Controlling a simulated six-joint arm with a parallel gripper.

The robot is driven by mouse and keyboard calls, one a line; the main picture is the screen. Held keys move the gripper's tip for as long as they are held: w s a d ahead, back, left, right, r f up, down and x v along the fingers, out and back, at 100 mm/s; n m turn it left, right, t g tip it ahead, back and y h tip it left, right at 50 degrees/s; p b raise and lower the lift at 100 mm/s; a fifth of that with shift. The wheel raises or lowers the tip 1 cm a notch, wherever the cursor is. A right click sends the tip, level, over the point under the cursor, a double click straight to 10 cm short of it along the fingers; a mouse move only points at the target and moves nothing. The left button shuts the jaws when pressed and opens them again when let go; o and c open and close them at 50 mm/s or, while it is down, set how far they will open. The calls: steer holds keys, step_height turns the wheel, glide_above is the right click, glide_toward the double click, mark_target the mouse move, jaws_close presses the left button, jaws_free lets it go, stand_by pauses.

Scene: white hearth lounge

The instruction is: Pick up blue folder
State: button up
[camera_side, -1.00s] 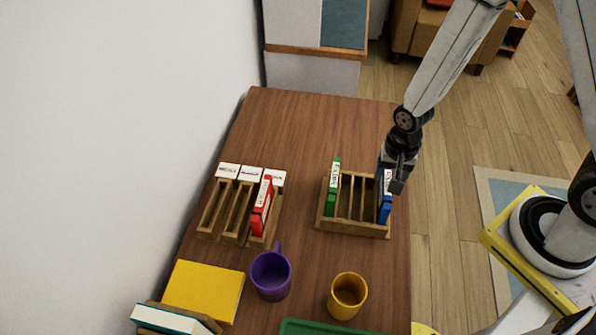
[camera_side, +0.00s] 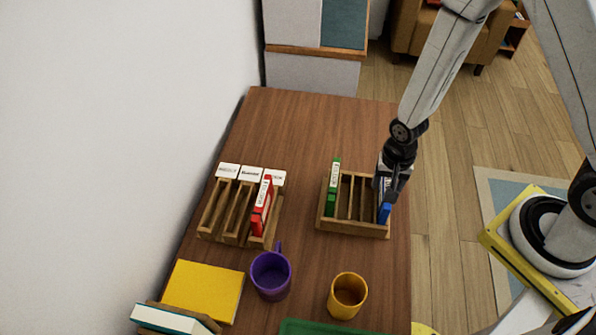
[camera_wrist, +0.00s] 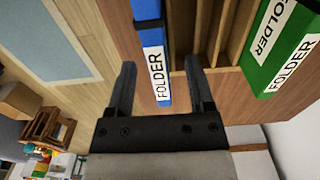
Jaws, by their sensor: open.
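The blue folder (camera_side: 384,212) stands upright in the rightmost slot of the right wooden rack (camera_side: 350,229), mostly hidden behind my gripper in the side view. In the wrist view the blue folder (camera_wrist: 154,55) shows its white FOLDER label, with its near end between my fingers. My gripper (camera_wrist: 162,80) is open, one finger on each side of the folder. I cannot tell whether either finger touches it. In the side view my gripper (camera_side: 388,190) is over the folder's upper part. A green folder (camera_side: 333,190) stands in the leftmost slot of the same rack.
A left rack (camera_side: 228,236) with white labels holds a red folder (camera_side: 262,205). A purple mug (camera_side: 271,275), an orange mug (camera_side: 347,296), a yellow book (camera_side: 203,290) and a green tray (camera_side: 340,327) are in front. The table's far end is clear.

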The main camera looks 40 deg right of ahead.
steer(key=shift+f, duration=0.1)
steer(key=shift+d+f, duration=0.15)
steer(key=shift+f, duration=2.35)
jaws_close()
